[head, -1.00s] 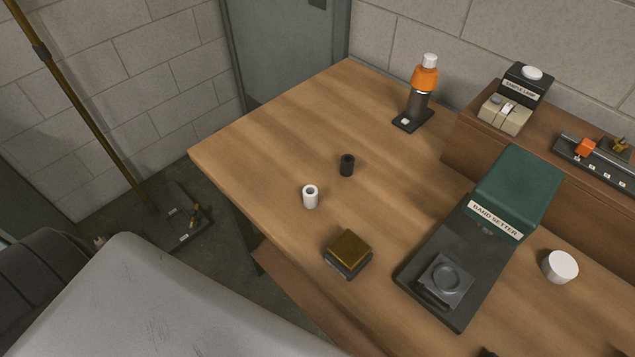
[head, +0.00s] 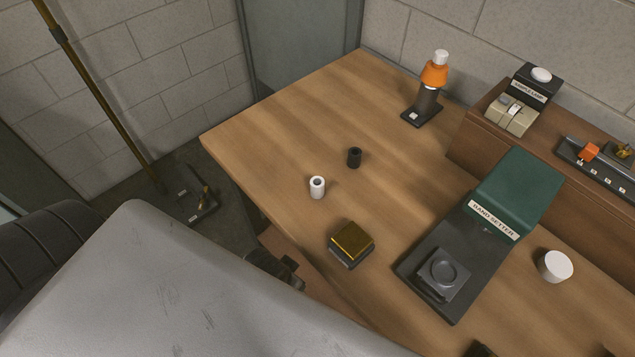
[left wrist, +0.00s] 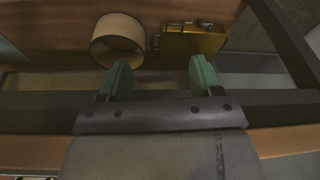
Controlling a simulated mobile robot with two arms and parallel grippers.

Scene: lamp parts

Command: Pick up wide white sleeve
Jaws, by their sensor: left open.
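In the left wrist view a wide, pale, hollow sleeve (left wrist: 118,40) lies with its round opening toward the camera. It is beyond the left-hand fingertip, beside a gold box (left wrist: 196,40). I cannot match this sleeve surely to one in the head view. There, a small white tube (head: 317,188) stands on the table, and a wider white cylinder (head: 555,267) stands at the right. My left gripper (left wrist: 160,80) is open, its green fingers apart with nothing between them. In the head view its dark end (head: 275,268) is at the table's front edge. My right gripper is not visible.
The wooden table (head: 290,125) holds a black tube (head: 354,157), a gold-topped block (head: 352,243), a green and black band setter (head: 500,215) and an orange lamp part (head: 431,85). A raised shelf (head: 500,140) runs along the back. The table's far left is clear.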

